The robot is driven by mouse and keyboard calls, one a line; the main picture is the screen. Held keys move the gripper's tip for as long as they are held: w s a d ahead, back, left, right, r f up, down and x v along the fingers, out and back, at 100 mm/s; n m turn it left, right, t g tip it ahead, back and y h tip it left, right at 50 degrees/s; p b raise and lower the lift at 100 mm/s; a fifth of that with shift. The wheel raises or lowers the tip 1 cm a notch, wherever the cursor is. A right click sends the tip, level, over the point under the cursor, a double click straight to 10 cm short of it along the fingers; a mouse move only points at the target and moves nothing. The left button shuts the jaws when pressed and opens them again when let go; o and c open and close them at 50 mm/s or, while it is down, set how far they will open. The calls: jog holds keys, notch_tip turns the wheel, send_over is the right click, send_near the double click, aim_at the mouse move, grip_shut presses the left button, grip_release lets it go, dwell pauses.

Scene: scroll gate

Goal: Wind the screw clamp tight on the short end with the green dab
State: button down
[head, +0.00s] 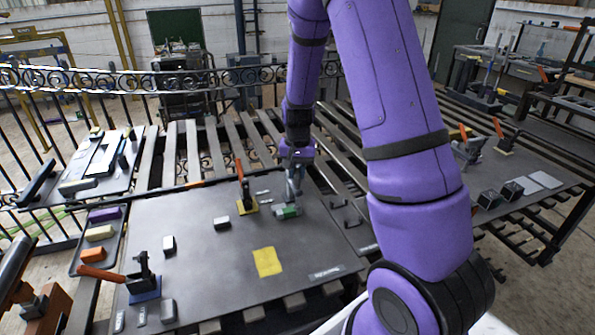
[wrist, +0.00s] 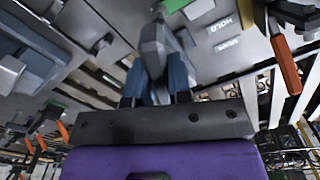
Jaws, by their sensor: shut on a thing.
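My gripper (head: 291,198) points down over the middle of the dark worktable. It is shut on a small grey piece with a green patch (head: 288,211), low at the tabletop. In the wrist view the fingers (wrist: 165,60) are close together, and a bit of green (wrist: 173,4) shows past their tips. I cannot make out a screw clamp separately.
A clamp with an orange lever on a yellow base (head: 246,208) stands just left of my gripper. Another on a blue base (head: 146,288) stands front left. Small grey blocks (head: 222,223) and a yellow square (head: 267,262) lie on the table (head: 205,265).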

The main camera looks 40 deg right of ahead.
aim_at(297, 169)
dwell(0.5)
jog(key=c, duration=1)
grip_release()
jog(key=shift+c, duration=0.2)
jog(key=shift+r, duration=0.1)
notch_tip(297, 169, up, 11)
jog(key=s+a+r+n+t, duration=0.35)
jog(key=s+a+r, duration=0.45)
jog(key=s+r, duration=0.4)
jog(key=s+a+r+n+t, duration=0.1)
jog(key=s+a+r+n, duration=0.1)
jog(key=s, duration=0.5)
jog(key=s+a+r+n, duration=0.2)
jog(key=s+r, duration=0.1)
jog(key=s, duration=0.4)
jog(key=shift+a+t, duration=0.35)
jog(key=shift+a, duration=0.05)
